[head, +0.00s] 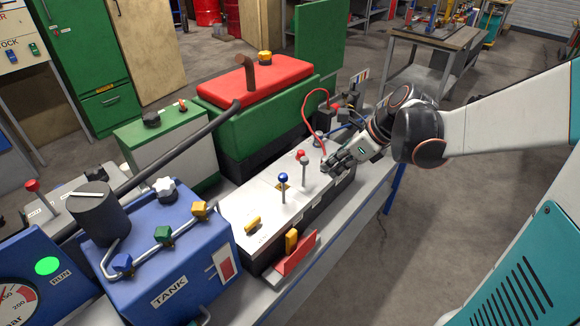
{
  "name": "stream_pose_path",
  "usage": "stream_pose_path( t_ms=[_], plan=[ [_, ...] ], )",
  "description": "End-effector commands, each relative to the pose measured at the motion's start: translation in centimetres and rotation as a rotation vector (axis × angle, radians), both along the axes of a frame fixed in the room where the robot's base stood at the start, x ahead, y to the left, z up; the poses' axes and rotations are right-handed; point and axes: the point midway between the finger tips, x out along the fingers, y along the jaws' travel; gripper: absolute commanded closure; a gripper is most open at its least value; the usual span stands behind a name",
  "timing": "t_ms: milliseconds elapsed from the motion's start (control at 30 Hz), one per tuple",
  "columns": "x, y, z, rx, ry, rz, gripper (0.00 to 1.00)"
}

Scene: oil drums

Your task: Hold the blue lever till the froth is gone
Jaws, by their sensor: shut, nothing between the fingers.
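The blue lever (283,181) has a round blue knob on a thin upright metal stem. It stands on a pale panel (255,208) on the bench. My gripper (328,168) is shut and empty, to the right of the blue lever and apart from it. It is close to a grey-knobbed lever (304,162) on the same panel. No froth can be made out in this view.
A red-knobbed lever (299,153) stands behind the grey one. A blue tank (165,262) with coloured valves is at the front left. A green machine with a red lid (262,84) stands behind the panel. A yellow handle (253,224) lies left of the blue lever.

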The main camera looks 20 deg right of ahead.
Motion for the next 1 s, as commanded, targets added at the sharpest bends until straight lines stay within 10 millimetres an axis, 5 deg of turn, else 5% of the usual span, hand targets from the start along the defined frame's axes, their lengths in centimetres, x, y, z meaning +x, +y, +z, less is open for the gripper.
stream_pose_path(
  t_ms=[267,700,1000],
  plan=[
    [0.9,0.9,-2.1,-0.002,-0.002,0.003,1.0],
    [4.4,4.3,-8.9,-0.001,-0.001,0.004,1.0],
    [6.8,6.3,-9.1,-0.002,0.0,0.003,1.0]
  ],
)
